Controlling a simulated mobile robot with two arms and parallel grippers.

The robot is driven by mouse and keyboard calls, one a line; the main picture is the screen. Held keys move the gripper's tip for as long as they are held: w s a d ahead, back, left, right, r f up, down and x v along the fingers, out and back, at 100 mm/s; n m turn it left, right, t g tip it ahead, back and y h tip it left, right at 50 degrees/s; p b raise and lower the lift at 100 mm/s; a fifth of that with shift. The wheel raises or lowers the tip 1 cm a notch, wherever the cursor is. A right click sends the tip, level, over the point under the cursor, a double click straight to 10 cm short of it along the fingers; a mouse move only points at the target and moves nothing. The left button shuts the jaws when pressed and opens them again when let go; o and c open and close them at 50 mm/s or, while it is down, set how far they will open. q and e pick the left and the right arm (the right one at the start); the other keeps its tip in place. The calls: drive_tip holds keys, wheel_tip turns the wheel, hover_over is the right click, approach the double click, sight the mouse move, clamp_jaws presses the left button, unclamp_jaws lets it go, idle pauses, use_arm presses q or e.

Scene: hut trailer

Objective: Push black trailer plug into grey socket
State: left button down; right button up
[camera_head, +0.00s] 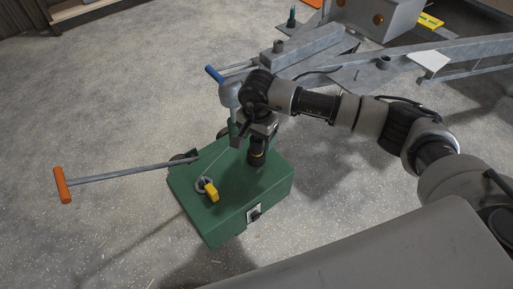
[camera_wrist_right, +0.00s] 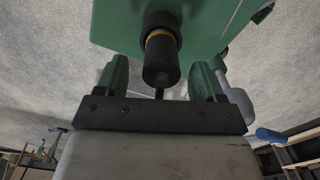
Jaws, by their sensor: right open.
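The black plug (camera_head: 257,157) with a yellow ring stands upright at the top of the green box (camera_head: 275,187). In the right wrist view the plug (camera_wrist_right: 161,60) points toward my palm. My right gripper (camera_head: 250,135) is above it. Its two green fingers (camera_wrist_right: 160,80) are open on either side of the plug's end, with a gap on both sides. The grey socket cannot be made out for sure; the plug's base hides what is under it. My left gripper is not in view.
A yellow-handled switch (camera_head: 210,191) sits on the box's top, and a small pale fitting (camera_head: 254,213) on its side. An orange-ended rod (camera_head: 130,176) reaches left. The grey metal trailer frame (camera_head: 310,60) lies behind. Concrete floor is open at left.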

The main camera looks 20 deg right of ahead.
wheel_tip(320, 180, down, 4)
drive_tip(key=shift+r, duration=0.15)
drive_tip(key=c, duration=1.1)
drive_tip(key=shift+o, duration=0.2)
drive_tip(key=shift+r, duration=0.15)
